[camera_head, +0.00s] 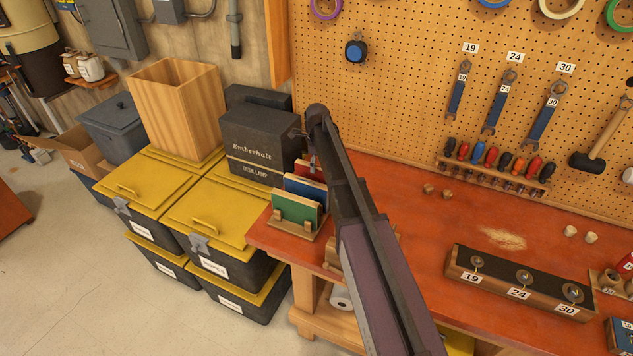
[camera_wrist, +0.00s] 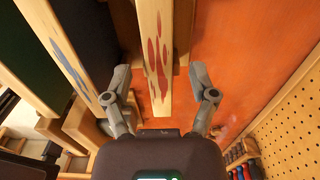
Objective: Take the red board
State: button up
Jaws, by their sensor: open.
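The red board (camera_head: 307,169) stands at the back of a small wooden rack (camera_head: 301,236), behind the blue board (camera_head: 307,187) and the green board (camera_head: 294,208). In the wrist view the red board (camera_wrist: 153,40) shows its pale wooden edge with red paint marks. My gripper (camera_wrist: 159,78) is open, with one finger on each side of that edge. The left finger is in the gap between the red board and the blue-marked board (camera_wrist: 65,55). I cannot tell whether either finger touches. In the head view my arm hides most of the gripper.
Yellow-lidded bins (camera_head: 213,220) stand left of the orange workbench (camera_head: 400,185). The pegboard (camera_head: 400,60) rises behind. A numbered block (camera_head: 520,280) stands at the right.

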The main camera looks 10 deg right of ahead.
aim_at(317, 178)
jog(key=shift+f+b, duration=1.6)
jog(key=shift+f, duration=0.3)
grip_shut()
